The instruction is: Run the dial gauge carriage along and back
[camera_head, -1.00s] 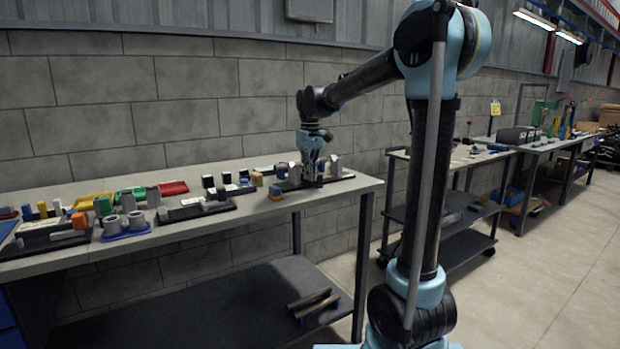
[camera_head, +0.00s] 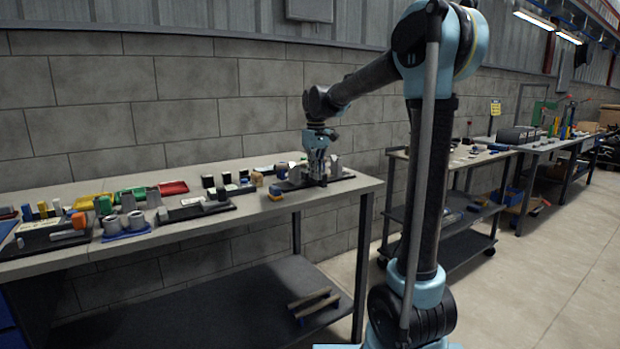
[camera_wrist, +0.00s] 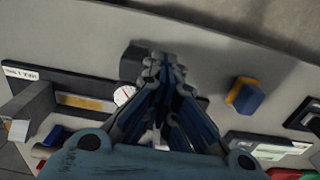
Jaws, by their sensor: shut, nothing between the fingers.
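The dial gauge (camera_wrist: 123,95) shows a small white face with a red mark in the wrist view, just left of my fingers. A dark block (camera_wrist: 131,62) stands beside my fingertips, and I cannot tell whether they touch it. A dark carriage base (camera_head: 290,186) lies near the right end of the bench in the head view. My gripper (camera_wrist: 165,68) is shut and empty, pointing down over this fixture; it also shows in the head view (camera_head: 318,181). My fingers hide part of the carriage and its track.
A blue and yellow block (camera_wrist: 245,95) lies right of my fingers in the wrist view. The workbench (camera_head: 345,188) carries several blocks, a red tray (camera_head: 173,188) and grey cups (camera_head: 136,219) to the left. The bench's front edge is close to the fixture.

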